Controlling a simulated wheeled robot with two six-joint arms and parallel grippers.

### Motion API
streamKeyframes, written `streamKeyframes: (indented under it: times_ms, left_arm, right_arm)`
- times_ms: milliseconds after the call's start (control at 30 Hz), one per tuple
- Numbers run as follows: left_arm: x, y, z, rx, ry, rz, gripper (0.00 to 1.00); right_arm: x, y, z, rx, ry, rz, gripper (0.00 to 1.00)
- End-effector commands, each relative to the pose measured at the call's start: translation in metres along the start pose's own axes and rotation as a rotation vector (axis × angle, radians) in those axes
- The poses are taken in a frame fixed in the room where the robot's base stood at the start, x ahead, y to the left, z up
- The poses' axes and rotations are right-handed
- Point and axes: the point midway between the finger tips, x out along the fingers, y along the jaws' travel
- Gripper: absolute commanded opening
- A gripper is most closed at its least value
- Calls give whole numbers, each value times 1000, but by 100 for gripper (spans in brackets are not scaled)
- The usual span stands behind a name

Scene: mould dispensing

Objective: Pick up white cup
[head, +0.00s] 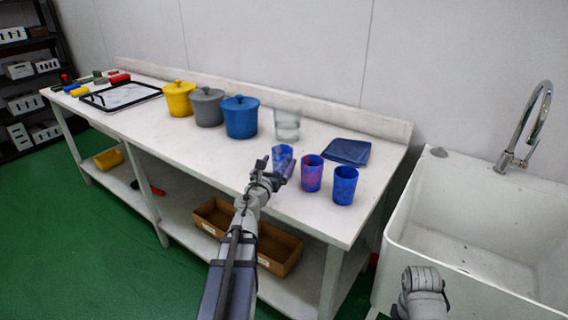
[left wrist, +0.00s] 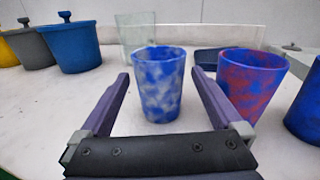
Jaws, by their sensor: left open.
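The white cup, marbled blue and white (head: 283,155), stands upright on the white table, partly hidden behind my left gripper (head: 276,169) in the head view. In the left wrist view the same cup (left wrist: 159,84) appears between the two purple fingers of my left gripper (left wrist: 159,76). The jaws are open, with a gap visible on each side of the cup. I cannot tell exactly how deep it sits between the fingers. Part of my right arm shows at the lower right of the head view, but its gripper does not.
A red-and-blue cup (head: 312,173) and a blue cup (head: 344,185) stand close on the right. A clear container (head: 287,125) is behind, beside a blue lidded pot (head: 241,118). A dark blue folded cloth (head: 347,151) lies behind the cups. A sink (head: 440,262) is on the right.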

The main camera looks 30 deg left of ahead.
Motion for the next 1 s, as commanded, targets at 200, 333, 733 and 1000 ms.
streamKeyframes:
  times_ms: [200,333,733,1000]
  left_arm:
    - [17,1,0,-1,0,-1,100]
    - [28,0,0,-1,0,0,100]
    - [60,1,3,-1,0,0,100]
    - [79,0,3,-2,0,0,100]
  right_arm:
    - [0,0,0,0,0,0,50]
    - [0,0,0,0,0,0,50]
    - [-3,0,0,0,0,0,50]
    - [-2,0,0,0,0,0,50]
